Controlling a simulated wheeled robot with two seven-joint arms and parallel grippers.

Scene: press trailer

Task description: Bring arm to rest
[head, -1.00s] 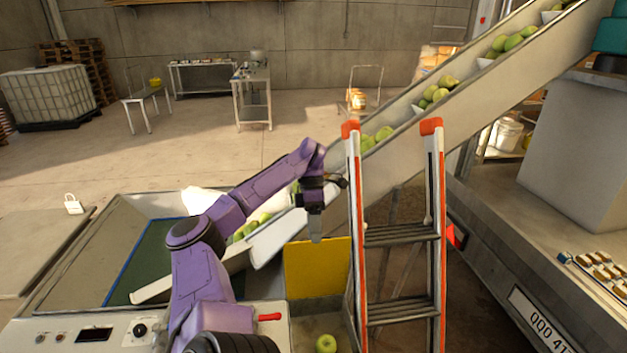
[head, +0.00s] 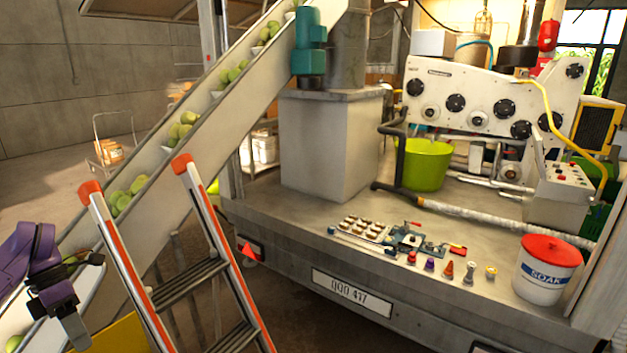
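My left arm comes in at the lower left, purple with a dark wrist. Its gripper (head: 76,333) points down at the left of the ladder, over the lower end of the fruit conveyor. Its fingers look close together, but I cannot make out whether there is a gap between them. I see nothing hanging from it. My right arm and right gripper are not in view.
A ladder (head: 214,262) with orange tops stands right of my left gripper, close to it. The conveyor (head: 205,108) carries green fruit up behind it. The trailer deck (head: 290,208) holds small parts, a SOAK bucket (head: 545,272) and a green tub (head: 425,166).

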